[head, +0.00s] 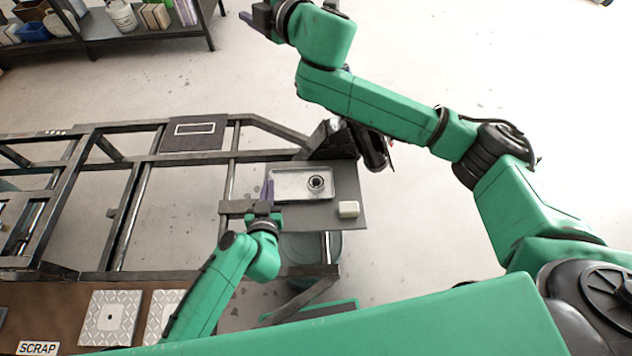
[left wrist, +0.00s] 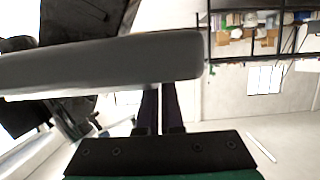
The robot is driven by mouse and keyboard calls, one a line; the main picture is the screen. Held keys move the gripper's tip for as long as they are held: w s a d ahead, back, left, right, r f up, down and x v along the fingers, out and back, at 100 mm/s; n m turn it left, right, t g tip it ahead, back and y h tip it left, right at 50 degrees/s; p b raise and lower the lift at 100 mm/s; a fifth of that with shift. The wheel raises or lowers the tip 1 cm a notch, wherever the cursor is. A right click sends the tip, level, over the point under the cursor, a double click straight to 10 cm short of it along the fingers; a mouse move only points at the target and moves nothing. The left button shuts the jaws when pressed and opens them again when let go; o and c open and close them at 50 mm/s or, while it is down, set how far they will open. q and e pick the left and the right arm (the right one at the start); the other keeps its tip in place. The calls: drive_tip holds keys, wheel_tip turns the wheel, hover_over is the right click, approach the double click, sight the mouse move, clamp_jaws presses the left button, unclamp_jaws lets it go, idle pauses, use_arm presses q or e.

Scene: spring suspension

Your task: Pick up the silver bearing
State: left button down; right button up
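The silver bearing (head: 316,182), a small ring with a dark centre, sits in the right part of a shallow pale tray (head: 287,194). My left gripper (head: 267,188) is at the tray's left edge, apart from the bearing. In the left wrist view its two dark fingers (left wrist: 160,108) lie close together with only a thin gap and nothing seen between them; their tips are hidden behind a grey slab. My right gripper (head: 250,20) is far off at the top, above the floor; its finger gap cannot be made out. The bearing does not show in the left wrist view.
A dark metal frame (head: 130,215) runs left. A dark cylindrical part (head: 374,150) stands just beyond the board. Shelves (head: 110,30) stand at the back left.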

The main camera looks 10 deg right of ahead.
wheel_tip(320, 180, down, 6)
drive_tip(key=d+m+g+h, duration=0.2)
drive_tip(key=d+m+h, duration=0.1)
drive_tip(key=m, duration=0.1)
drive_tip(key=m+g+h, duration=0.4)
drive_tip(key=g+h, duration=0.2)
drive_tip(key=g, duration=0.7)
approach(316, 181)
wheel_tip(316, 181, down, 9)
drive_tip(key=shift+r, duration=0.15)
clamp_jaws()
use_arm(q)
drive_tip(key=c, duration=1)
unclamp_jaws()
use_arm(e)
wheel_tip(316, 181, up, 10)
